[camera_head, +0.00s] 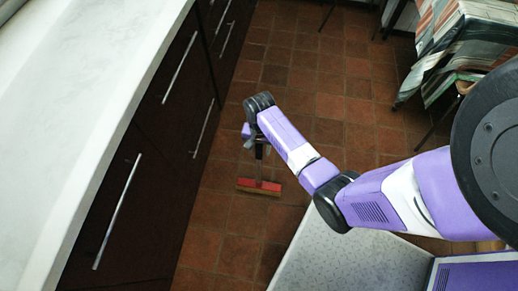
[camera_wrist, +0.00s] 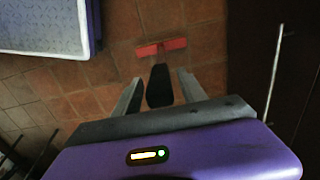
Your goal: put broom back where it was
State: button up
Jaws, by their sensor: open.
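The broom has a red head (camera_head: 259,187) with a pale edge, low over the tiled floor in the head view. Its dark handle (camera_head: 259,160) rises toward my gripper (camera_head: 252,144), which hides the upper part. In the wrist view the red head (camera_wrist: 161,47) lies beyond the fingertips. The black handle (camera_wrist: 159,86) shows between the two fingers of my gripper (camera_wrist: 158,76). The fingers are spread, with a gap visible on each side of the handle. Whether the broom head rests on the floor is hard to tell.
Dark cabinets with metal bar handles (camera_head: 118,212) and a white countertop (camera_head: 85,90) run along the left. A speckled pale surface (camera_head: 345,262) is at the bottom. A cloth-covered table (camera_head: 465,40) stands top right. Tiled floor (camera_head: 310,80) is clear beyond my arm.

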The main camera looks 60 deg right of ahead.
notch_tip(320, 180, up, 9)
jog(key=shift+w+d+f+p, duration=0.1)
jog(key=shift+d+f+p, duration=0.05)
jog(key=shift+p, duration=0.65)
jog(key=shift+w, duration=0.1)
jog(key=w+d+r+n+t+h, duration=0.25)
jog(key=w+d+r+t, duration=0.2)
jog(key=w, duration=0.35)
jog(key=a+r+n+t+h, duration=0.2)
jog(key=a+r+n+t, duration=0.1)
jog(key=a+r+t, duration=0.4)
jog(key=s+a+r+n+t+y+p, duration=0.1)
jog(key=s+a+r+n, duration=0.1)
jog(key=s+a+r, duration=0.3)
jog(key=s+a+r+n+t+y+p, duration=0.1)
jog(key=s+a+r+n, duration=0.2)
jog(key=s, duration=1)
jog(key=s+a+r+n+t+y+p, duration=0.1)
jog(key=s+a+r+n+y, duration=0.1)
jog(key=s+a+r, duration=0.7)
notch_tip(320, 180, up, 3)
jog(key=shift+n, duration=0.75)
